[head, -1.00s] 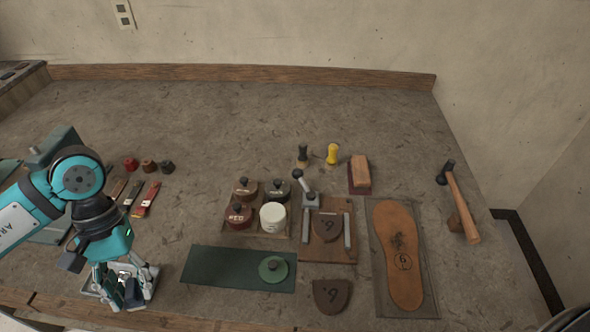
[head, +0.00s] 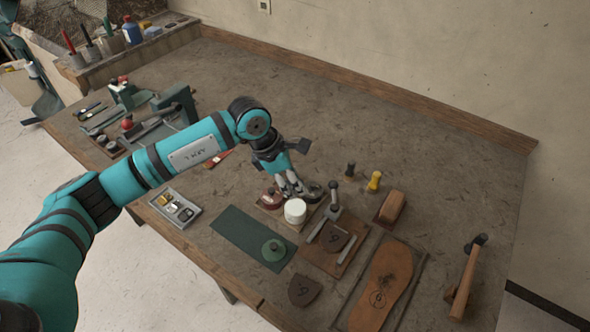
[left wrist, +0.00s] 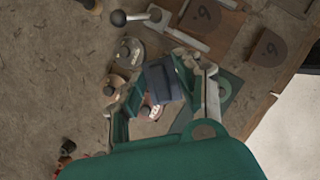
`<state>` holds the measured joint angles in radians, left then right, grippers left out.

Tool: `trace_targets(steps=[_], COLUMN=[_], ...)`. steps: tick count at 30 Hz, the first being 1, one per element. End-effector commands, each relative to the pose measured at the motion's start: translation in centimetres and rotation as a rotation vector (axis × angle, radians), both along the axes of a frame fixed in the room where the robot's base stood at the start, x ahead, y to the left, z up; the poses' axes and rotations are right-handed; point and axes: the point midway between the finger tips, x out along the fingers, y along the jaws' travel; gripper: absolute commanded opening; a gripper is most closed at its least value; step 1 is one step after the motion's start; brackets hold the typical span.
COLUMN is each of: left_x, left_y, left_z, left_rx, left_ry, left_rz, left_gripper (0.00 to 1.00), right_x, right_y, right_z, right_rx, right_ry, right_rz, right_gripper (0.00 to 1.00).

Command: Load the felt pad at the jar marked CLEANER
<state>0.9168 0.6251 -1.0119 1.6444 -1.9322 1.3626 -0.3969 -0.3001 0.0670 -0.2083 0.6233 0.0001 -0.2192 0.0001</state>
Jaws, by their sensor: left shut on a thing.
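My left gripper (head: 288,187) is over the jar group in the head view, shut on a dark blue block (left wrist: 163,80), which appears to be the felt pad. The block sits between the fingers in the left wrist view. Below it stand a white jar without a lid (head: 295,211), a red-lidded jar (head: 271,199) and a dark-lidded jar (head: 314,192). Another jar, brown-lidded (left wrist: 115,84), shows in the left wrist view. I cannot read the label CLEANER on any jar. The block hides the white jar in the left wrist view. My right gripper is out of view.
A green lid (head: 274,249) lies on the green mat (head: 235,231). A lever press (head: 333,200) stands close right of the jars. A small metal tray (head: 163,204) is at the front left. Two small brushes and a wooden block (head: 391,207) are behind right.

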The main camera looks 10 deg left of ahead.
Motion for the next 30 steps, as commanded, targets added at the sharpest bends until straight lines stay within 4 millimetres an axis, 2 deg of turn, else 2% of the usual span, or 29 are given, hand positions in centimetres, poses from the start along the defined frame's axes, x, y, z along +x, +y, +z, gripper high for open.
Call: trace_targets(steps=[5,13,21,30], left_x=[0.4,0.3,0.3,0.3], left_y=[-0.2,-0.1,-0.1,-0.1], left_z=[-0.2,-2.3,-5.1,-6.0], left_rx=[-0.001,0.001,0.000,0.000], left_ry=[0.002,0.004,0.004,0.002], left_rz=[0.052,0.050,0.049,0.048], left_gripper=[0.08,0.08,0.08,0.08], right_x=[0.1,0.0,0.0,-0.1], right_y=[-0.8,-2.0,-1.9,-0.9], right_z=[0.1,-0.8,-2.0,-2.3], right_rx=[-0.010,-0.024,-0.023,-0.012], right_ry=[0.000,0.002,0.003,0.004], right_rz=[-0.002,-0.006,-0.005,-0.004], right_gripper=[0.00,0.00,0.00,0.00])
